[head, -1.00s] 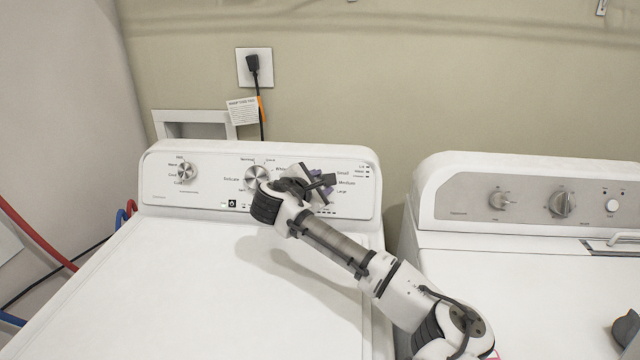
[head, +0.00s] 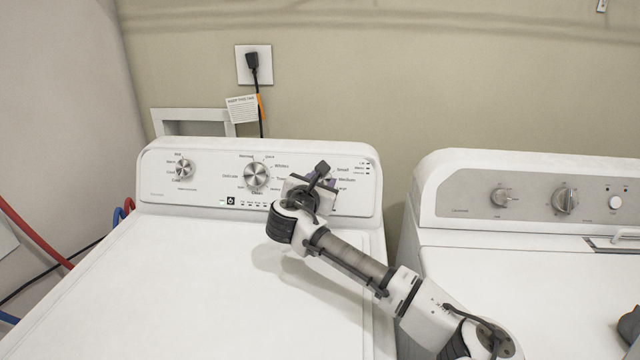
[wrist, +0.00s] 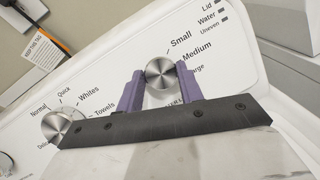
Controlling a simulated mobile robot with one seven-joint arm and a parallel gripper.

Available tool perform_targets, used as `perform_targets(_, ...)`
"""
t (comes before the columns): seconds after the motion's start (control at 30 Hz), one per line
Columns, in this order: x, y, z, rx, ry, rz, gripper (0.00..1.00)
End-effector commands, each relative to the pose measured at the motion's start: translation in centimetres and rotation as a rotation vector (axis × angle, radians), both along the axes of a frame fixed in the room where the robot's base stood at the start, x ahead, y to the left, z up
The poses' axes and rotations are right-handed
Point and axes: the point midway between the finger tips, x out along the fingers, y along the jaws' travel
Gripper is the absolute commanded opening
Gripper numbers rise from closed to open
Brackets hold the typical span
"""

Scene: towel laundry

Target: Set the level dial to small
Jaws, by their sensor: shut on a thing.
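The level dial (wrist: 160,72) is a round brushed-metal knob on the left machine's panel, with the labels Small, Medium and Large to its right in the wrist view. My gripper (wrist: 160,84) has its two purple fingers on either side of the dial and is shut on it. In the head view my gripper (head: 326,184) is at the right part of the panel and hides the dial. The Small label (wrist: 181,39) is above and right of the dial in the wrist view. I cannot make out which label the dial points to.
The larger cycle dial (head: 256,177) sits left of my gripper, and a small dial (head: 183,169) is at the panel's far left. The white washer lid (head: 200,280) is clear. A second machine (head: 530,200) with its own knobs stands to the right.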

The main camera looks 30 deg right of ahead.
Motion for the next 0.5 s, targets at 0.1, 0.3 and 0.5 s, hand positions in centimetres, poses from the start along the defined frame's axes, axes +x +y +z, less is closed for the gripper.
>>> perform_targets(0.1, -0.19, -0.21, -0.05, -0.08, 0.061, 0.044, 0.14)
perform_targets(0.3, -0.27, -0.27, 0.0, -0.216, 0.165, 0.128, 0.14)
perform_targets(0.5, -0.35, -0.36, 0.03, -0.345, 0.263, 0.206, 0.14)
